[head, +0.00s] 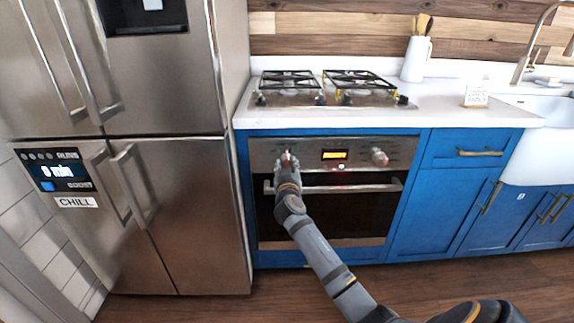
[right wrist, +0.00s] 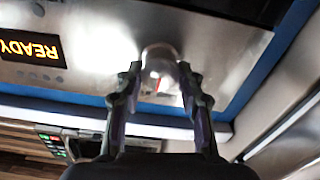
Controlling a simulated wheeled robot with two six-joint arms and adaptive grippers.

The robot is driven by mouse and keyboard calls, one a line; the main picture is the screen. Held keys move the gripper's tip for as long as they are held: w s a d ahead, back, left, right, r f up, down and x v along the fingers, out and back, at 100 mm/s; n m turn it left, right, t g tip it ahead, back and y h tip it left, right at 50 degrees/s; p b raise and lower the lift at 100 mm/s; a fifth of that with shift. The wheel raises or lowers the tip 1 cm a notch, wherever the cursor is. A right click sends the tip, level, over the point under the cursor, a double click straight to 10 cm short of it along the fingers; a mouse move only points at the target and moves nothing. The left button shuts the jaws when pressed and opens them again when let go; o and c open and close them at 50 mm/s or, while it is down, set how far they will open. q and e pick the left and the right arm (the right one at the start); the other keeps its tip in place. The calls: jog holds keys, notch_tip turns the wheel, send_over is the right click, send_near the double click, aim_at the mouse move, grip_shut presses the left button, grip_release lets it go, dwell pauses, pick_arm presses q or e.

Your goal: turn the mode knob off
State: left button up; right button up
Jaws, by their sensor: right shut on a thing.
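The oven's control panel (head: 325,154) has a knob at each end of a small lit display (head: 335,155). My right gripper (head: 287,160) reaches the left knob, which it mostly hides in the head view. In the right wrist view, this round, pale metal knob (right wrist: 160,62) sits between the two fingertips of my right gripper (right wrist: 160,82), which is shut on it. I cannot read the knob's label or setting. The right knob (head: 379,157) is free. In the right wrist view the display (right wrist: 30,46) reads READY, upside down. My left gripper is not in view.
The oven handle (head: 370,187) runs across just below the panel. A gas hob (head: 325,88) sits in the white counter (head: 440,118) above. A steel fridge (head: 190,210) stands close on the left, and blue cabinets (head: 410,215) are on the right.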

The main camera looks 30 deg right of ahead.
jog(key=shift+n, duration=0.9)
jog(key=n+p, duration=0.3)
jog(key=n, duration=0.5)
jog(key=shift+a+n, duration=0.15)
jog(key=shift+n, duration=0.15)
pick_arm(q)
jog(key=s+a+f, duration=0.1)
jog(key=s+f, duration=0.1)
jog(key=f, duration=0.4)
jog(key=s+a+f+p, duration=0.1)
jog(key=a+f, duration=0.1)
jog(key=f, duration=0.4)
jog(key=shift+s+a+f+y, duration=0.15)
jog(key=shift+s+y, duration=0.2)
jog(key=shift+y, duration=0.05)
pick_arm(e)
jog(key=shift+f+n, duration=0.2)
jog(key=shift+n, duration=0.9)
jog(key=o, duration=1.2)
jog(key=v, duration=1.2)
jog(key=shift+w, duration=0.1)
